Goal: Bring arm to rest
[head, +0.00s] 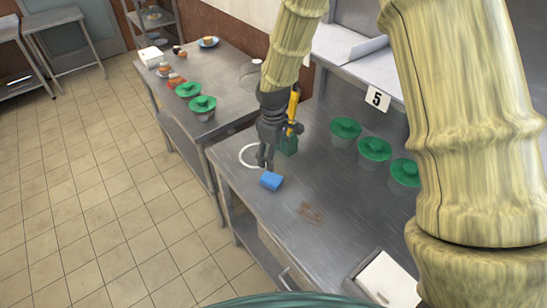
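My arm (292,45), textured like pale yellow bamboo, reaches over a metal table (330,195) in the head view. My dark gripper (266,162) points down near the left part of this table. Its fingers look close together, but the view is too small to show whether they are open or shut. A blue block (271,181) lies just in front of the fingertips, and I cannot tell whether they touch it. A white ring (242,156) on the tabletop is partly hidden behind the gripper.
A green object (290,145) and a yellow one (294,103) stand close behind the gripper. Several green-lidded pots, one of them (345,129) near the number 5 sign (377,98), line the back. A white box (388,281) is at front right. Tiled floor (100,190) is clear at left.

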